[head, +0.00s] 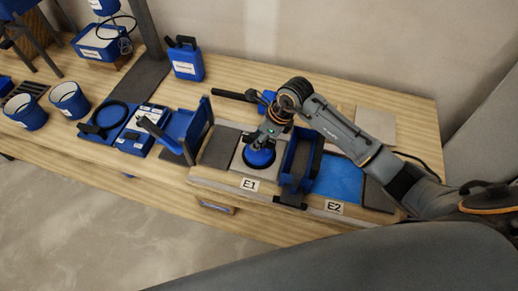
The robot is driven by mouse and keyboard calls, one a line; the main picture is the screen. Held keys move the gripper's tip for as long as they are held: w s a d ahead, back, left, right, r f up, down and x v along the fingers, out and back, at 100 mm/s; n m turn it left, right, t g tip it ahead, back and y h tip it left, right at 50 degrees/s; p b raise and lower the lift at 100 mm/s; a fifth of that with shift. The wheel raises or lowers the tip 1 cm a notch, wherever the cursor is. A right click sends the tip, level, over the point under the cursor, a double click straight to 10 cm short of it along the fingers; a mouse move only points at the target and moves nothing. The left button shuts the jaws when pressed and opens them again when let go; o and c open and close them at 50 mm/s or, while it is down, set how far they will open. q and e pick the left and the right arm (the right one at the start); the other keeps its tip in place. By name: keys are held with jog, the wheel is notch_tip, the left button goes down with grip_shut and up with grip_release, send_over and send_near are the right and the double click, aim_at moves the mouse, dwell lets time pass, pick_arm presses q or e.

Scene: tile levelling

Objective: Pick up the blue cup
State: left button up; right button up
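A blue, round, cup-like piece (259,156) sits on the light grey tile (241,172) behind the E1 label. My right gripper (270,131) comes in from the right and is directly above this blue piece, pointing down. Its fingers are small and overlap the top of the piece, so I cannot tell whether they grip it. Two blue tapered cups or buckets, a nearer one (25,112) and a farther one (69,99), stand upright at the left of the table, far from the gripper. My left gripper is not in view.
A dark-blue open frame (298,164) stands close right of the gripper, beside a bright blue panel (339,178) behind the E2 label. A blue upright holder (190,128) and blue trays (104,121) lie left. A blue canister (186,60) stands behind.

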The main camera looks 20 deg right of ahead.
grip_shut()
jog(key=shift+r, duration=0.1)
jog(key=shift+w+r, duration=0.15)
jog(key=shift+r, duration=0.35)
jog(key=shift+s+r+b, duration=0.2)
jog(key=shift+r+b, duration=0.15)
jog(key=shift+r, duration=0.9)
jog(key=s+a+r+b, duration=0.1)
jog(key=s+a+r, duration=0.5)
jog(key=s+r, duration=0.45)
notch_tip(320, 180, up, 6)
jog(key=s+p, duration=0.2)
jog(key=p, duration=0.2)
